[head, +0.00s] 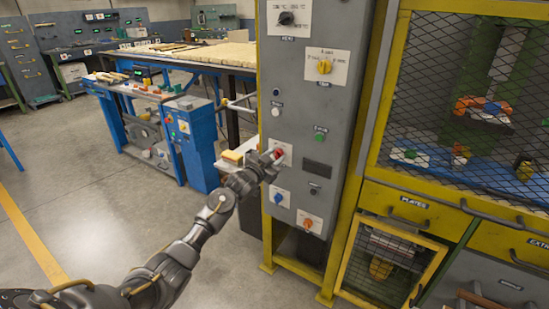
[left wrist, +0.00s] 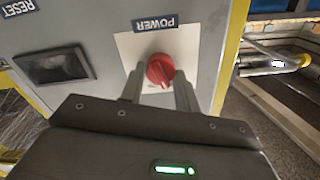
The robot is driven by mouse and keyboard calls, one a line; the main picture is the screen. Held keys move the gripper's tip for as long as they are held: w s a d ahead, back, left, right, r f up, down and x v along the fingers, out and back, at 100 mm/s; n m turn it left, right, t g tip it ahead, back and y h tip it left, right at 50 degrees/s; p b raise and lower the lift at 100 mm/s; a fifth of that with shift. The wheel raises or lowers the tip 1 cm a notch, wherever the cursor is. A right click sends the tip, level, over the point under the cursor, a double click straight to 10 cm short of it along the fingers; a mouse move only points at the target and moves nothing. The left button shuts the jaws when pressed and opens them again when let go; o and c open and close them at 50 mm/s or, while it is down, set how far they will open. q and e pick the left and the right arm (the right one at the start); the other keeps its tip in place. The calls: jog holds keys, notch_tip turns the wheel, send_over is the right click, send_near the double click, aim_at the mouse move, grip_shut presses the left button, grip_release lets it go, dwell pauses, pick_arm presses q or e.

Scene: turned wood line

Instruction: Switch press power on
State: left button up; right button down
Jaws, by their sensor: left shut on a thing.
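A red rotary knob (left wrist: 160,70) sits on a white plate under a POWER label (left wrist: 155,24) in the left wrist view, where the picture is upside down. In the head view the red knob (head: 279,153) shows on the front of the grey control cabinet (head: 345,100). My left gripper (head: 272,160) is at the knob, its two fingers (left wrist: 160,88) on either side of it, shut on it. The knob's pointer setting is hard to read. My right gripper does not show.
The cabinet also carries a black knob (head: 286,18), a yellow knob (head: 324,66), a green button (head: 319,136), a blue knob (head: 279,198) and an orange knob (head: 308,223). A yellow mesh cage (head: 470,100) stands right. A blue machine (head: 192,140) stands left; open floor lies before it.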

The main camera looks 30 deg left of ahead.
pick_arm(q)
jog(key=m, duration=0.4)
jog(key=shift+f+m, duration=0.1)
jog(key=shift+m, duration=0.3)
jog(key=shift+d+m+b, duration=0.1)
jog(key=shift+m+b, duration=0.3)
jog(key=shift+m, duration=2.1)
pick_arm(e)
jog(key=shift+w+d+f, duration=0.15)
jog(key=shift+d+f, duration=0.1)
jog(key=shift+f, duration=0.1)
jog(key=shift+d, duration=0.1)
pick_arm(q)
jog(key=o, duration=1)
jog(key=shift+s+a+b, duration=0.15)
jog(key=shift+s, duration=1.65)
jog(key=shift+s+a+b, duration=0.1)
jog(key=shift+s+a, duration=0.1)
jog(key=shift+s, duration=1.6)
jog(key=shift+s+a+b, duration=0.15)
jog(key=shift+s, duration=1.65)
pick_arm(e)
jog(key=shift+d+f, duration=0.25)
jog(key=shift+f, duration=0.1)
